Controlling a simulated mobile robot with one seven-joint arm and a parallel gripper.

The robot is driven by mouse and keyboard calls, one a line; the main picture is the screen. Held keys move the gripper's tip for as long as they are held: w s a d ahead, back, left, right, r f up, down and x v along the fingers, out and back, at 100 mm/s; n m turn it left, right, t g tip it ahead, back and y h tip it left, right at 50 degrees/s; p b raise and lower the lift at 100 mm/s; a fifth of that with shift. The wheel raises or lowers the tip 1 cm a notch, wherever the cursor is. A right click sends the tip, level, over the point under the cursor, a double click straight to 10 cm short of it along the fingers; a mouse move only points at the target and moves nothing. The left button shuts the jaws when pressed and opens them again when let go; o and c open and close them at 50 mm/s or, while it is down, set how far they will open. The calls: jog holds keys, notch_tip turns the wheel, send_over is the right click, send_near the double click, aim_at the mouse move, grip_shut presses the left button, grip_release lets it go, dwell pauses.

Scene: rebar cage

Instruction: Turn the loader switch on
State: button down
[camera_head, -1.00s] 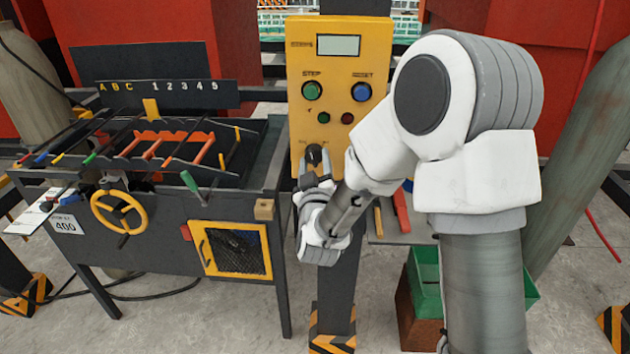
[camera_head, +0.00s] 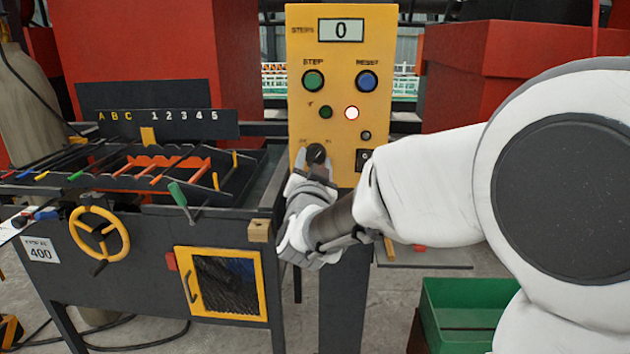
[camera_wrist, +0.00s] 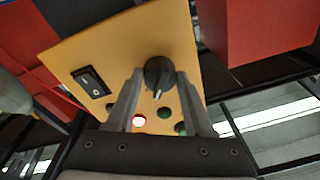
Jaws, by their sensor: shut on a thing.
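The yellow control panel (camera_head: 342,75) stands upright on a dark post. A black rotary knob (camera_head: 316,153) sits low on its left side, with small markings beside it too blurred to read. The knob also shows in the wrist view (camera_wrist: 158,73). My gripper (camera_head: 314,163) is shut on the knob, one finger on each side of it. A black rocker switch (camera_wrist: 92,81) lies beside the knob.
A dark machine table (camera_head: 140,232) with a yellow handwheel (camera_head: 98,236), coloured rods and a mesh door (camera_head: 228,284) stands close on the left. A green bin (camera_head: 470,310) is low on the right, below my arm. Red blocks stand behind the panel.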

jog(key=shift+m+b, duration=1)
jog(key=shift+m, duration=0.1)
jog(key=shift+r, duration=0.1)
jog(key=shift+c, duration=1.4)
grip_release()
jog(key=shift+s, duration=0.1)
